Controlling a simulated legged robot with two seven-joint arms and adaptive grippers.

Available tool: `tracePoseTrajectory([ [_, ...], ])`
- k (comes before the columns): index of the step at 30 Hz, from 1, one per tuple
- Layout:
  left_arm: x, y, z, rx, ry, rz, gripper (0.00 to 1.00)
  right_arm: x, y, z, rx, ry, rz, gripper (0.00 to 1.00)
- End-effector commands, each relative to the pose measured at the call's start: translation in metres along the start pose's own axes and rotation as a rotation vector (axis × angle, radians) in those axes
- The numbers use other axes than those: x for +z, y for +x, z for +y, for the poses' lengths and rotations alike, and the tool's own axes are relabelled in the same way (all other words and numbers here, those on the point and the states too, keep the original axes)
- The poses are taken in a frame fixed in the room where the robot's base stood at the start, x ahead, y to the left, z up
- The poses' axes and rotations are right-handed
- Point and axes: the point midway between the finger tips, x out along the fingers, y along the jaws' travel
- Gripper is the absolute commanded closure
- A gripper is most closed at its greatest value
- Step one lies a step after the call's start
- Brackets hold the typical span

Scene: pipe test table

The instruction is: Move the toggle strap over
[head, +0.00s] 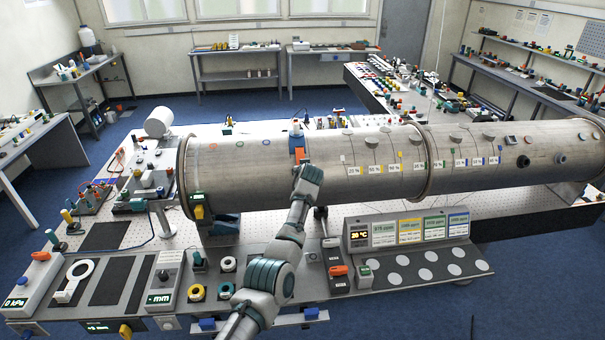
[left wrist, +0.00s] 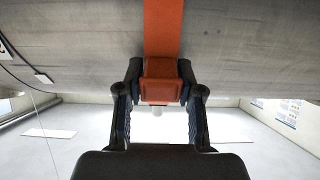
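My left gripper (head: 301,163) reaches up from below to the strap's lower end. In the left wrist view its two fingers (left wrist: 161,92) are against both sides of the block. My right gripper is not in view.
The pipe spans the table, with a row of labels (head: 370,168) to the right of the strap. Below stand a display panel (head: 408,229), a box with an orange switch (head: 337,271) and a grey meter (head: 165,283). A green-and-yellow clamp (head: 198,206) sits at the pipe's left end.

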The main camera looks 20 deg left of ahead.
Motion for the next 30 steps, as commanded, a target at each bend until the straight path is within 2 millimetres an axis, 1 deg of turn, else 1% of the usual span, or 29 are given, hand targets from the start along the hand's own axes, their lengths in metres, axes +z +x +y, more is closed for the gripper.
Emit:
tracePoseTrajectory([
  [1,-0.004,-0.002,0.000,0.001,-0.003,0.005,0.47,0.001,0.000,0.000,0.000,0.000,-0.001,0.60],
  [2,-0.004,-0.002,0.000,0.000,-0.002,0.004,0.44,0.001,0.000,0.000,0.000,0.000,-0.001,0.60],
  [11,0.001,-0.001,0.000,0.000,0.000,-0.004,0.44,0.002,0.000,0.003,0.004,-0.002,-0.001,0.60],
  [17,0.002,-0.009,0.002,-0.001,-0.001,-0.003,0.44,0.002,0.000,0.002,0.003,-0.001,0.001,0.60],
  [23,0.003,-0.031,0.001,0.001,-0.002,-0.005,0.44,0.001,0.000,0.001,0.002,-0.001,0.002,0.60],
  [30,0.002,-0.074,0.001,0.001,-0.001,-0.003,0.44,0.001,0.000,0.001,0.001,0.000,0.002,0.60],
])
